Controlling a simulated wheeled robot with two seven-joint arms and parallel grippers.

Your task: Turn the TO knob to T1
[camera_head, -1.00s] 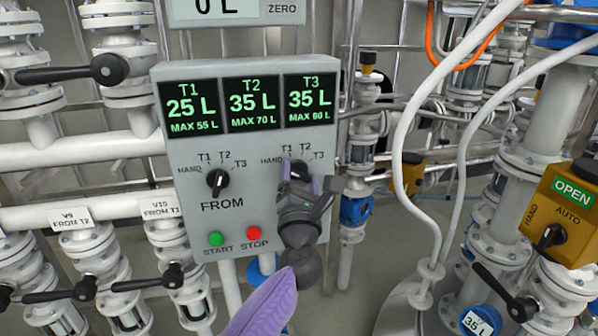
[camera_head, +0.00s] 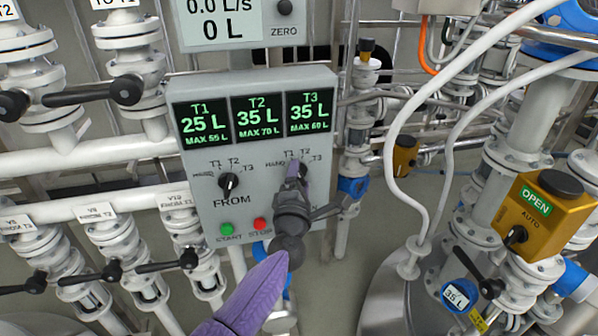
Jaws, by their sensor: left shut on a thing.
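The grey control panel (camera_head: 206,205) faces me, with a FROM knob (camera_head: 228,183) at left and the TO knob (camera_head: 299,168) at right. The labels HAND, T1, T2 and T3 are set around each knob. My left gripper (camera_head: 298,174) is at the TO knob and shut on it. It covers most of the knob and the TO lettering below, so I cannot tell where the pointer stands. The displays read T1 25 L (camera_head: 201,122), T2 35 L (camera_head: 258,117) and T3 35 L (camera_head: 309,112). My right gripper is not in view.
A green START button (camera_head: 227,229) and a red STOP button (camera_head: 260,224) sit low on the panel, close to my left wrist. Valves with black levers (camera_head: 126,90) stand at left. A yellow OPEN/AUTO box (camera_head: 546,213) and white hoses are at right.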

